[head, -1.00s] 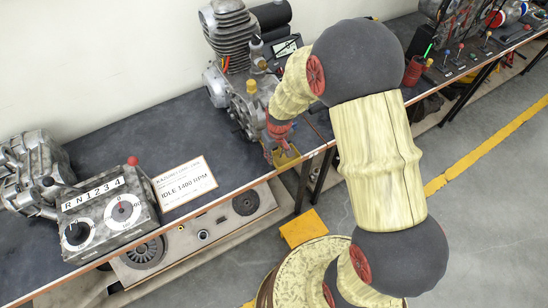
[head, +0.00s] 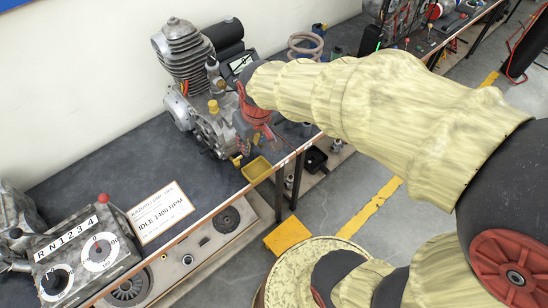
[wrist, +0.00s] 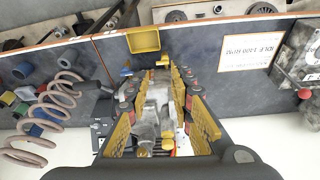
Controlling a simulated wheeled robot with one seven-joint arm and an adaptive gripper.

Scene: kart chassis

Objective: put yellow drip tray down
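The yellow drip tray (head: 257,168) lies at the front edge of the dark bench, in front of the engine. In the wrist view the tray (wrist: 143,39) is beyond my fingertips, with its inside facing the camera. My gripper (head: 253,146) points down beside the engine, just behind the tray. In the wrist view its two yellow-padded fingers (wrist: 150,72) are spread apart, with grey engine parts showing in the space between them. The tray is not between the fingers. Whether a fingertip touches its rim is unclear.
The finned engine (head: 195,100) stands close to my gripper. A white sign (head: 161,211) and a gear-selector box (head: 85,243) are on the bench at left. A coil spring (head: 306,45) stands behind my arm. Bare bench lies left of the engine.

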